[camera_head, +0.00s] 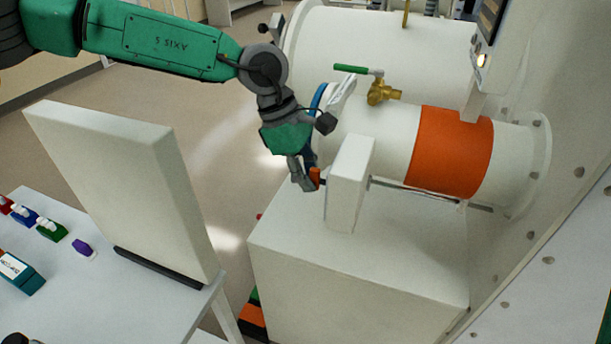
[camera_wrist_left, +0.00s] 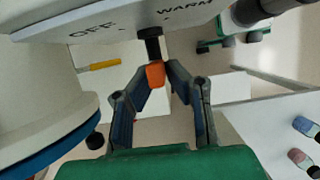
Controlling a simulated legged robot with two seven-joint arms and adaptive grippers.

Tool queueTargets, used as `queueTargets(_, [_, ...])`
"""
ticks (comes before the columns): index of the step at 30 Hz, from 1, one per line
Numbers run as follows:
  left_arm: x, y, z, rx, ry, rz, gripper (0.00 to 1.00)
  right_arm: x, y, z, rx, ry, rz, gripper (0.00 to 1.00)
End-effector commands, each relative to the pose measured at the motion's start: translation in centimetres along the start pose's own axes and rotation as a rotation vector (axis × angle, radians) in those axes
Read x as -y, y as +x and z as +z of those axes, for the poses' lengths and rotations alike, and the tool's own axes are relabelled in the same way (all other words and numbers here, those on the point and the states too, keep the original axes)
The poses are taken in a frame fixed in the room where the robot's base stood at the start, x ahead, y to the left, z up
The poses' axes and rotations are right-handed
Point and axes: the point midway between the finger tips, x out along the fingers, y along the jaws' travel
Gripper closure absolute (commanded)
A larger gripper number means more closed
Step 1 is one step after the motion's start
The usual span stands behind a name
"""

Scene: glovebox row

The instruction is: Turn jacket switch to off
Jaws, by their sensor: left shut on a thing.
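The jacket switch has an orange tip (camera_wrist_left: 155,75) on a black stem (camera_wrist_left: 152,43). It stands out from a white box (camera_head: 346,190) beside the white cylinder, and the tip shows at the box's left side in the head view. In the left wrist view, the box face (camera_wrist_left: 125,20) reads OFF at left and WARM at right, with the stem between the two words. My left gripper (camera_wrist_left: 157,78) is shut on the orange tip. In the head view the left gripper (camera_head: 307,182) hangs down at the box, and its fingers partly hide the tip. My right gripper is out of view.
A green-handled brass valve (camera_head: 380,91) sits on the cylinder behind my gripper. An orange band (camera_head: 449,152) wraps the cylinder. A white upright panel (camera_head: 125,190) stands on the table at left, near several small coloured items. Floor shows between the table and the white cabinet (camera_head: 350,280).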

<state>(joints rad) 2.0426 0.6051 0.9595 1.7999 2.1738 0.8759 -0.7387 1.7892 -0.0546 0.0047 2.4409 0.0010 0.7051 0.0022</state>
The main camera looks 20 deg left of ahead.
Motion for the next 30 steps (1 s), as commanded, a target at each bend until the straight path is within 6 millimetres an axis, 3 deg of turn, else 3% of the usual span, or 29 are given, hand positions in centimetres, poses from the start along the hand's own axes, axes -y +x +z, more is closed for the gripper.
queueTargets(1, [0.1, 0.2, 0.2, 0.003, 0.001, -0.003, 1.0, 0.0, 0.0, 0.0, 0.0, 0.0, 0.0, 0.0])
queueTargets(3, [0.1, 0.2, 0.1, 0.003, 0.002, -0.003, 0.71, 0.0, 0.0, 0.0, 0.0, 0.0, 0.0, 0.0])
queueTargets(4, [0.1, 0.2, 0.1, 0.003, 0.002, -0.003, 0.69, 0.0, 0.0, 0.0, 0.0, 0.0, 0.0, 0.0])
queueTargets(13, [0.2, -0.2, -0.3, 0.005, 0.002, 0.001, 0.69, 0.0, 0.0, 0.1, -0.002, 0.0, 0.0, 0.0])
queueTargets(17, [0.1, -1.2, -0.3, 0.006, 0.001, 0.003, 0.69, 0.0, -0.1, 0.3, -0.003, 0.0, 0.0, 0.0])
queueTargets(30, [-0.2, -9.7, 0.1, 0.003, 0.001, 0.001, 0.69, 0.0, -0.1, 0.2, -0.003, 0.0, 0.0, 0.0])
